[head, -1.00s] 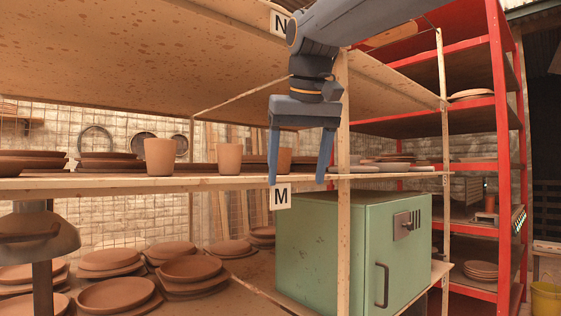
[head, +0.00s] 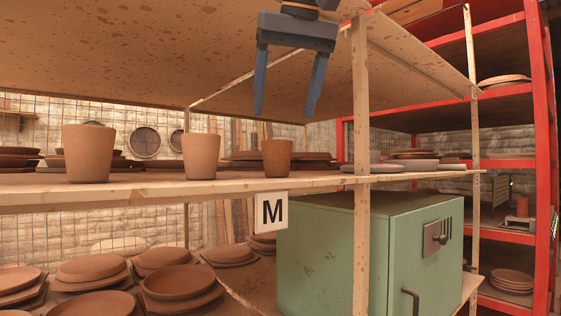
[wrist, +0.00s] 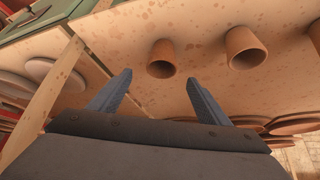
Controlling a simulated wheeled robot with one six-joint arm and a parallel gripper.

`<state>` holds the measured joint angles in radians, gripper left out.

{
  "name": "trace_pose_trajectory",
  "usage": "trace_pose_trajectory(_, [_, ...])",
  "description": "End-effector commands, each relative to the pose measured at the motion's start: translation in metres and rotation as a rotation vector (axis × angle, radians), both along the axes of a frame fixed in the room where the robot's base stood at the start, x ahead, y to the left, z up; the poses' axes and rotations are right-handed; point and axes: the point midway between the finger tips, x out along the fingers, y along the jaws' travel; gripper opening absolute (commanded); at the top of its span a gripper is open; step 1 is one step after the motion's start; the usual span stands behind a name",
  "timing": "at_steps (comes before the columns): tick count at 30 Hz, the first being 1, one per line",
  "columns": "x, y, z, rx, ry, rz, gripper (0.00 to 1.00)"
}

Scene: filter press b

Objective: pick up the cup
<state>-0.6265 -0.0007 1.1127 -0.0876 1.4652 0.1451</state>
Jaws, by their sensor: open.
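Three clay cups stand upright on the middle shelf: a large one at left (head: 88,152), a paler one in the middle (head: 201,157) and a darker, smaller one at right (head: 277,157). My gripper (head: 285,110) is open and empty, its fingers pointing down. In the head view it appears above the right cup, with a gap between fingertips and cup. In the wrist view the gripper (wrist: 159,84) has the right cup (wrist: 161,60) just beyond its fingertips, and the middle cup (wrist: 245,47) further right. The left cup is cut off at the right edge there.
The middle shelf (head: 130,190) also holds stacked plates behind the cups. A wooden post (head: 360,120) stands right of my gripper, and the upper shelf board (head: 150,50) is close by. A green cabinet (head: 330,250) and plates (head: 180,279) are below.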

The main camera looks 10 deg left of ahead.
Motion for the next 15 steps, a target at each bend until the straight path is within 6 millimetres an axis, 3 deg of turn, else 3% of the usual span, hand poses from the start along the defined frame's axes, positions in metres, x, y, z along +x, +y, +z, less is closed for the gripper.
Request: trace_pose_trajectory(15, [0.021,0.019,-0.048,-0.001,0.003,0.009,0.71])
